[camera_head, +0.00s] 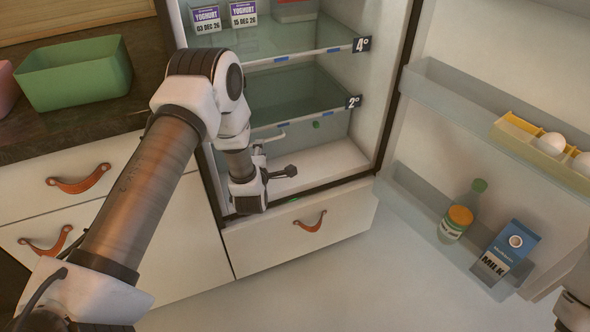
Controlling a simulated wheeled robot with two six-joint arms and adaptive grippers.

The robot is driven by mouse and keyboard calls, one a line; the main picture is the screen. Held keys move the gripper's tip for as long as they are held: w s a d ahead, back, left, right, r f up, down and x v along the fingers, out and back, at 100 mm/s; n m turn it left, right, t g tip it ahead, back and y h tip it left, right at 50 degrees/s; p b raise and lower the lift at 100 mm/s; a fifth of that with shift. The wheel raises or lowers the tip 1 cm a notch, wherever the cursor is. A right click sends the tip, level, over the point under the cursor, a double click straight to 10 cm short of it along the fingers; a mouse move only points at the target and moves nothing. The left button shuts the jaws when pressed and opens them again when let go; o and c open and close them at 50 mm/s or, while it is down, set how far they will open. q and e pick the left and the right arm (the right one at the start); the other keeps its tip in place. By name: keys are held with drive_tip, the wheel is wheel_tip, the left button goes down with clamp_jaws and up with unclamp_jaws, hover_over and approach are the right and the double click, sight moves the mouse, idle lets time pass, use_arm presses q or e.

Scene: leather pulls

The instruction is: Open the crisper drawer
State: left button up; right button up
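A pale drawer front with a brown leather pull (310,222) sits at the bottom of the open fridge; I take it for the crisper drawer (345,216). It looks shut, though its top edge is partly behind my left arm. My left gripper (287,171) is low inside the fridge opening, above the drawer front and left of centre. A dark fingertip points right, apart from the leather pull. Its other finger is not clearly seen, and I see nothing held. Part of my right arm shows at the lower right edge, without its gripper.
The fridge has glass shelves, with yoghurt cartons (243,13) on the upper one (310,52). The open door at right holds eggs (552,143), a bottle, a jar and a milk carton (508,250). Cabinet drawers (95,240) and a green bin (72,75) stand left. The front floor is clear.

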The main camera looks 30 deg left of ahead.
use_arm(q)
drive_tip(key=w+a+f+b, duration=0.2)
drive_tip(key=w+a+f, duration=0.2)
drive_tip(key=w, duration=0.2)
drive_tip(key=shift+w, duration=0.35)
drive_tip(key=shift+r, duration=0.1)
clamp_jaws()
use_arm(e)
wheel_tip(320, 180, down, 5)
drive_tip(key=shift+w+r, duration=0.1)
drive_tip(key=shift+r, duration=0.05)
